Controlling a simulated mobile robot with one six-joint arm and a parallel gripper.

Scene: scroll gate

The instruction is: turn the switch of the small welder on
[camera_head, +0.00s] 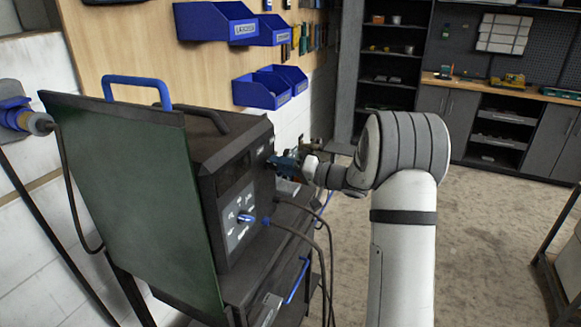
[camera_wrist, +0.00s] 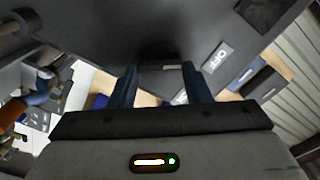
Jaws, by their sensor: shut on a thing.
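The small welder (camera_head: 232,185) is a dark box with a control panel, left of centre in the head view. My gripper (camera_head: 285,162) reaches its front face from the right. In the wrist view my two fingers (camera_wrist: 160,82) stand on either side of a dark round switch (camera_wrist: 158,50) and are shut on it. A pale label reading OFF (camera_wrist: 217,57) lies to the right of the switch. In the head view my gripper hides the switch. How far the switch is turned is hard to tell.
Cables (camera_head: 300,237) hang from the front. Blue bins (camera_head: 268,88) hang on the wall behind. The floor (camera_head: 480,240) at right is clear.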

